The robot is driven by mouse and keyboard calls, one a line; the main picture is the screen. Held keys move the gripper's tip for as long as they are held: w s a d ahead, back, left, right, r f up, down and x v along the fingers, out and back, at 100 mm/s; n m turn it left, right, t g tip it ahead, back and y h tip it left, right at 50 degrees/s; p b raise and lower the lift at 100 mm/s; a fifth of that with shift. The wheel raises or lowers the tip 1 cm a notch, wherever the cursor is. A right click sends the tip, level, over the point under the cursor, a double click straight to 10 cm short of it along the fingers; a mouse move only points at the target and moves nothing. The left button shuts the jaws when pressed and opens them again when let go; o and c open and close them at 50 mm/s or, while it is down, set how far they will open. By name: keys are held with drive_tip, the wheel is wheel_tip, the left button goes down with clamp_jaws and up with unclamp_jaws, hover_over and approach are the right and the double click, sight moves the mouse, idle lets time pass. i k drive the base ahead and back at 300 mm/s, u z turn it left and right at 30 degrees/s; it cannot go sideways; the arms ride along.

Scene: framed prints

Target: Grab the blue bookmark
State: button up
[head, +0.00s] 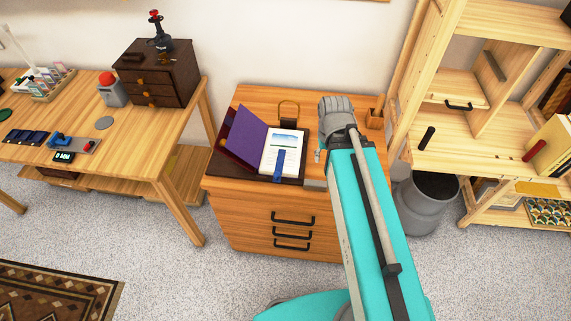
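The blue bookmark (279,165) is a flat strip lying on the white page of an open book (291,139). Its lower end hangs past the page's bottom edge. The book's purple cover (242,138) is raised at the left. The book lies on a dark base on top of a wooden drawer cabinet (221,167). My teal arm reaches up from the bottom, right of the book, with a grey joint at its far end. I cannot make out my gripper's fingers; nothing is seen touching the bookmark.
A wooden holder (375,119) is at the cabinet's back right. A desk (142,135) with a dark drawer box (157,72) is at left. A shelf (481,160) and grey bin (426,211) are at right.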

sight(281, 155)
drive_tip(key=z, duration=0.1)
drive_tip(key=k, duration=1.8)
drive_tip(key=u, duration=0.35)
drive_tip(key=i, duration=1)
drive_tip(key=z, duration=0.05)
